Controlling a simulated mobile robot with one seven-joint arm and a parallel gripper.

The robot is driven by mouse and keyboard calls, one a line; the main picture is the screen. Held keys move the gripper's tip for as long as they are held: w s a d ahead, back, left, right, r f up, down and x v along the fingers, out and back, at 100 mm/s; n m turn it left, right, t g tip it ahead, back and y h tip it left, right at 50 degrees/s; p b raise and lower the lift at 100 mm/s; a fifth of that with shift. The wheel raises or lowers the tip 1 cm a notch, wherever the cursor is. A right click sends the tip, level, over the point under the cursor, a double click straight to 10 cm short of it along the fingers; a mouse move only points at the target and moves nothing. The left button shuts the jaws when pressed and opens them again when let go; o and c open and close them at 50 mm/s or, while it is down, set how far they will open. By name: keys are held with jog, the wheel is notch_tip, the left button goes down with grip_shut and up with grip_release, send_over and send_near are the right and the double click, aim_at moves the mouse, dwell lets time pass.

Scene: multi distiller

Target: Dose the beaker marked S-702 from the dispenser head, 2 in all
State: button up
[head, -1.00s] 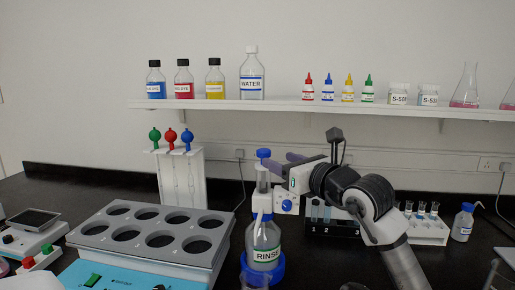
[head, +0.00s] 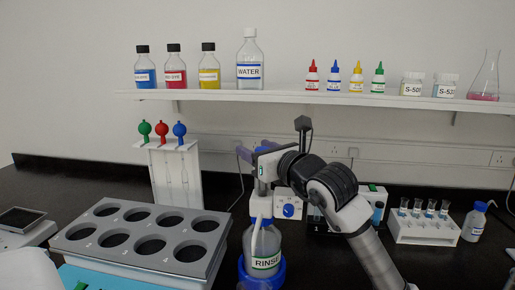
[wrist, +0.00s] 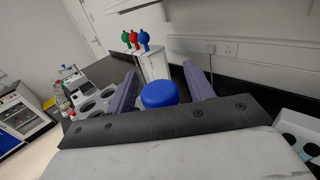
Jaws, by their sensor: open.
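The dispenser head is the white pump (head: 262,190) on a clear bottle labelled RINSE (head: 262,248), which stands upright in a blue ring (head: 263,278). Its blue top knob (wrist: 160,93) shows in the wrist view between my two purple fingers. I cannot tell whether the fingers touch the knob. I cannot make out a beaker marked S-702 in either view.
A grey block with round wells (head: 150,235) stands left of the bottle. A white stand (head: 175,175) with several coloured-bulb pipettes is behind it. A vial rack (head: 425,228) and small bottle (head: 474,222) stand right. A shelf (head: 300,96) with bottles runs above.

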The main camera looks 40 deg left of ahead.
jog(key=shift+c, duration=0.4)
grip_shut()
jog(key=shift+r, duration=1)
jog(key=shift+o, duration=0.4)
grip_release()
jog(key=b+v, duration=0.4)
jog(key=v, duration=1)
